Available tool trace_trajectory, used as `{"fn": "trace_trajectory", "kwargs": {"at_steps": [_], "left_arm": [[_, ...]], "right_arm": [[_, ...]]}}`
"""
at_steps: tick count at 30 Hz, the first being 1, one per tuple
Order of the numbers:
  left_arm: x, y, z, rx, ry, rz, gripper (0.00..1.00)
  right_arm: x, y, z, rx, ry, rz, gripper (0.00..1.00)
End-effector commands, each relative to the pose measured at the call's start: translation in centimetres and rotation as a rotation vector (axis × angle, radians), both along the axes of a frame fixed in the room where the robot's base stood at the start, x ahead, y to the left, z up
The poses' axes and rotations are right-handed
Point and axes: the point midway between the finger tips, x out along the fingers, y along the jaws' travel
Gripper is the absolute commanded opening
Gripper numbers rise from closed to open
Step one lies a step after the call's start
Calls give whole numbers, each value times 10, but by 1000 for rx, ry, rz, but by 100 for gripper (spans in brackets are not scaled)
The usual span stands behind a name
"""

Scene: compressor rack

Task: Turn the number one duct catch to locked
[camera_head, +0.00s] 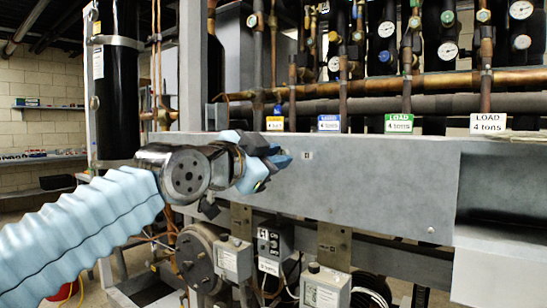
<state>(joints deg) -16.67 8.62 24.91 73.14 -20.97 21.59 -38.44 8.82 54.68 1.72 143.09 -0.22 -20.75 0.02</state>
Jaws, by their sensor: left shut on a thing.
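The duct is a long grey metal box (380,185) running across the middle of the head view. My left gripper (284,161) is at its front face, near the left end and close to the top edge. Its blue fingers are shut on the duct catch, which the fingers and wrist almost wholly hide, so I cannot tell how it is turned. A small square label (307,155) is on the duct face just right of the fingertips; its mark is too small to read. My right gripper is not in view.
Copper pipes (400,85) with gauges and coloured load tags (399,124) stand behind the duct. Grey control boxes (325,287) and a round motor-like part (197,258) sit below it. A black cylinder (118,90) stands at left.

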Motion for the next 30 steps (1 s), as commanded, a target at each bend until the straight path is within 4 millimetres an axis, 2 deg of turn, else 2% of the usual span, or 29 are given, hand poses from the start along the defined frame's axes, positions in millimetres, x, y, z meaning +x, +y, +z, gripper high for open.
{"fn": "trace_trajectory", "kwargs": {"at_steps": [8, 9, 13, 23, 26, 30], "left_arm": [[0, 0, -1, 2, 2, 0, 0], [0, 0, -1, 2, 2, 0, 27], [0, 0, -1, 1, 1, 0, 47], [-2, 2, -1, -1, 0, 1, 48], [-10, 9, -2, -1, 0, 4, 48], [-35, 27, -4, -2, -1, 4, 48]], "right_arm": [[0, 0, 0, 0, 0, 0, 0], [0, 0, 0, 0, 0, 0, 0], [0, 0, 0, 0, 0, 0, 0], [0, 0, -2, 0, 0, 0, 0], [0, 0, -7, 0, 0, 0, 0], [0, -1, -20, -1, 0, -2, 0]]}}
